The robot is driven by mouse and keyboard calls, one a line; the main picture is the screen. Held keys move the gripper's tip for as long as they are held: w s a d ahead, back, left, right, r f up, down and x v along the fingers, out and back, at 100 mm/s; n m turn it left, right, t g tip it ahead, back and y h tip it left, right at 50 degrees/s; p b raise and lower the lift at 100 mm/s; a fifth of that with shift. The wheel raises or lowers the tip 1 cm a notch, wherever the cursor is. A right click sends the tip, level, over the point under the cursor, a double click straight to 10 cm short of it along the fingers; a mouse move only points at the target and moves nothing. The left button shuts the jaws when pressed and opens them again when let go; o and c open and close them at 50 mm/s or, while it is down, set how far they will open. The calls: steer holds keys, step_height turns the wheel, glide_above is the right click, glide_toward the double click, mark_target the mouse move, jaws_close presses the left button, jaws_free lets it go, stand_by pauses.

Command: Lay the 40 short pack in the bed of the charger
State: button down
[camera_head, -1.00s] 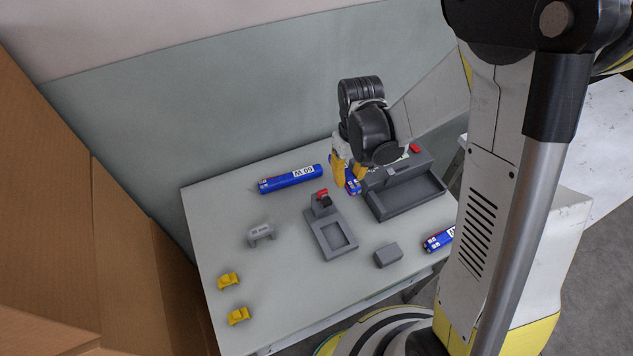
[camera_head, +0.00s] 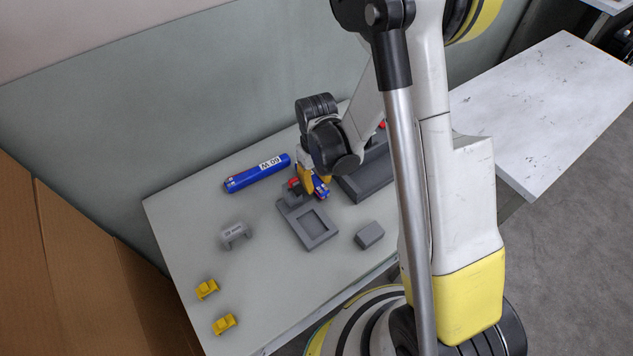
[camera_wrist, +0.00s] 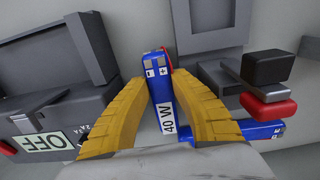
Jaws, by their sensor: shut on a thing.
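My gripper (camera_wrist: 165,115) is shut on the short blue pack marked 40 W (camera_wrist: 158,82); its yellow fingers press on both sides. In the head view the pack (camera_head: 321,188) shows just below my gripper (camera_head: 314,182), close to the red-and-black clamp. A grey unit with a long bed (camera_head: 365,183) stands to the right, partly hidden by my arm. In the wrist view this unit (camera_wrist: 70,100) is at the left, with an OFF label; it appears to be the charger. The held pack is apart from its bed, and its height over the table is unclear.
A grey fixture with a square recess (camera_head: 293,229) and a red-and-black clamp (camera_wrist: 268,105) is close to the gripper. A long blue 60 W pack (camera_head: 257,173) lies behind. A grey block (camera_head: 369,235), a grey bracket (camera_head: 234,235) and two yellow pieces (camera_head: 207,289) sit in front.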

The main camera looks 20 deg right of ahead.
steer(key=shift+f, duration=0.1)
steer(key=shift+f, duration=0.15)
steer(key=c, duration=1.2)
jaws_free()
